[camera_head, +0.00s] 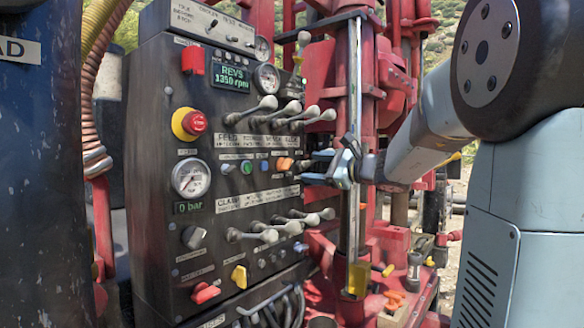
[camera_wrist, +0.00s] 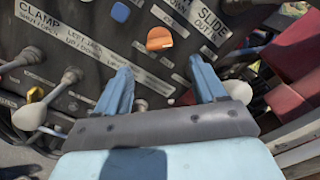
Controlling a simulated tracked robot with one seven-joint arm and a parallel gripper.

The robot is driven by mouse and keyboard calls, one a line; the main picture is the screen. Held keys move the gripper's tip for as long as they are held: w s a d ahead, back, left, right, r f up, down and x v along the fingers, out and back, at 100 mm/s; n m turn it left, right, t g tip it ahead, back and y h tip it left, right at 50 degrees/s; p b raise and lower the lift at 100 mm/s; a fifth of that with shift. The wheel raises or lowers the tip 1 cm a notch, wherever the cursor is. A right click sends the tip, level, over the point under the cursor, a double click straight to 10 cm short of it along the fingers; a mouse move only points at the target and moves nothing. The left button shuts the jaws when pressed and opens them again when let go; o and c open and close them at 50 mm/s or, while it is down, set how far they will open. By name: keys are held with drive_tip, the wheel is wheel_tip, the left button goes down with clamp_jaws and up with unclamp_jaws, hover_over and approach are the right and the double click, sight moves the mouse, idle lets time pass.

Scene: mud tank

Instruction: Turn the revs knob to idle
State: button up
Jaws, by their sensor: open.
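The control panel (camera_head: 220,130) has a green display reading REVS 1350 rpm (camera_head: 231,78). Several knobs sit on it: a grey knob (camera_head: 193,237), a red knob (camera_head: 204,292), a yellow knob (camera_head: 239,276) and an orange knob (camera_head: 284,163). Their small labels are too blurred to tell which is the revs knob. My gripper (camera_head: 315,167) is open and empty at the right side of the panel, facing it. In the wrist view my gripper (camera_wrist: 160,76) has its two blue fingers apart. The orange knob (camera_wrist: 159,39) lies beyond the fingertips, between their lines, untouched.
Lever rows stand above (camera_head: 268,112) and below (camera_head: 284,227) the orange knob. White-tipped levers (camera_wrist: 35,115) show at the wrist view's left. A red emergency button (camera_head: 194,122) and a gauge (camera_head: 191,178) sit left. A steel post (camera_head: 354,100) stands near my gripper.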

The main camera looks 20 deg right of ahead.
sight(285, 165)
drive_tip(key=x, duration=0.8)
drive_tip(key=shift+w+a, duration=0.2)
drive_tip(key=c, duration=1.1)
drive_tip(key=shift+o, duration=0.2)
drive_tip(key=shift+n, duration=0.3)
drive_tip(key=shift+f+n, duration=0.15)
drive_tip(key=shift+n, duration=3.85)
drive_tip(key=shift+f, duration=0.1)
